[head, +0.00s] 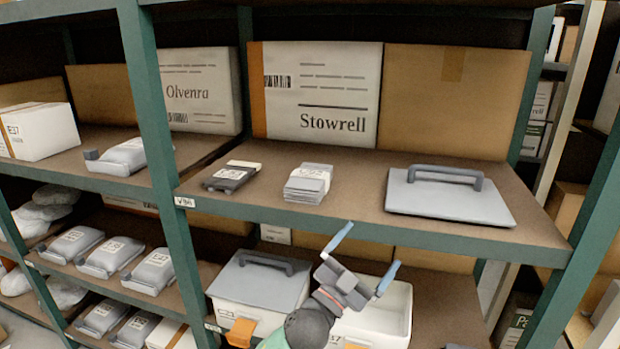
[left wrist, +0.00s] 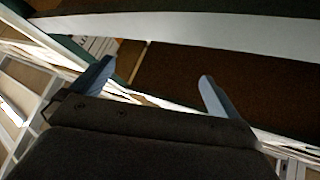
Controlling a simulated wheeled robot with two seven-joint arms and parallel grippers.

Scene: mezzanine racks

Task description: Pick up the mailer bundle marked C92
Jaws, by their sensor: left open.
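A small stack of flat grey mailers (head: 308,183) with a white label lies on the upper shelf, left of the middle of its bay. It looks like the mailer bundle, but its label is too small to read surely. My left gripper (head: 371,246) is open and empty, below and to the right of the stack, in front of the shelf edge. In the left wrist view the two blue-grey fingers (left wrist: 156,78) stand wide apart with nothing between them. No mailer bundle shows in that view. My right gripper is not in view.
A dark labelled device (head: 231,177) lies left of the stack; a grey lid with a handle (head: 450,198) lies to its right. The green shelf edge (head: 380,222) runs below them. A lidded bin (head: 258,287) and an open white bin (head: 398,315) stand on the lower shelf.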

